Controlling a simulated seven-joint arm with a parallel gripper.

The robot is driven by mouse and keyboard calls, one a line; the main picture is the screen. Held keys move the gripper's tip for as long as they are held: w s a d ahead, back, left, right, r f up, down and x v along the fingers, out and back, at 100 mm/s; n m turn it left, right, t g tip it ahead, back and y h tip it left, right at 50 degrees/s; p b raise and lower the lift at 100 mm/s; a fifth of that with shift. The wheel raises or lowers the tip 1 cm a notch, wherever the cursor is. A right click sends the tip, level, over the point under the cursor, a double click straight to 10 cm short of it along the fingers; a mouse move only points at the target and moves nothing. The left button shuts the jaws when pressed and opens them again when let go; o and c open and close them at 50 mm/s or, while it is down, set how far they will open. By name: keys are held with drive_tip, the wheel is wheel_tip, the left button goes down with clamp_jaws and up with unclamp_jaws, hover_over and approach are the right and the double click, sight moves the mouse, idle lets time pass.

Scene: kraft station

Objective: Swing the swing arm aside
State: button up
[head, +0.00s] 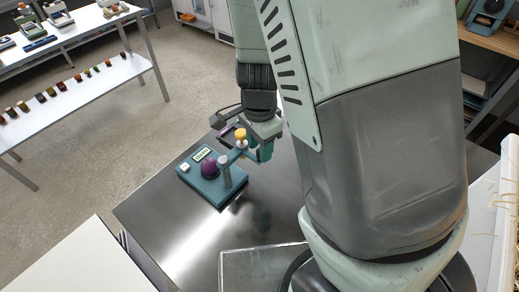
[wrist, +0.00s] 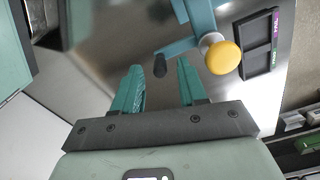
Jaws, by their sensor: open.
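A teal device (head: 208,197) stands on the metal table with a small display, a white button and a purple ball (head: 209,169). A grey post (head: 225,173) rises beside the ball and carries the blue swing arm (head: 234,154). A yellow knob (head: 240,133) sits on top near the arm. In the wrist view the swing arm (wrist: 178,48) ends in a dark peg (wrist: 160,66), with the yellow knob (wrist: 222,57) to its right. My gripper (wrist: 159,72) is open, its fingertips on either side of the peg in the picture; contact cannot be told. My gripper (head: 262,148) is partly hidden in the head view.
The metal table (head: 165,215) is bare in front and left of the device. A dark two-part tray (wrist: 258,45) lies right of the knob in the wrist view. A shelf (head: 85,90) with small items stands apart at the back left.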

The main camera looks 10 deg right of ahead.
wheel_tip(320, 180, up, 9)
drive_tip(key=shift+f, duration=0.2)
drive_tip(key=s+d+r+n+t, duration=0.2)
drive_tip(key=s+r+n, duration=0.4)
drive_tip(key=r, duration=0.3)
drive_tip(key=s+d+r+n+t, duration=0.3)
drive_tip(key=s+r+n, duration=0.3)
drive_tip(key=r, duration=0.4)
drive_tip(key=shift+s+d+r+n+t, duration=0.2)
drive_tip(key=shift+s+d+n+t, duration=0.1)
drive_tip(key=shift+s+d, duration=0.5)
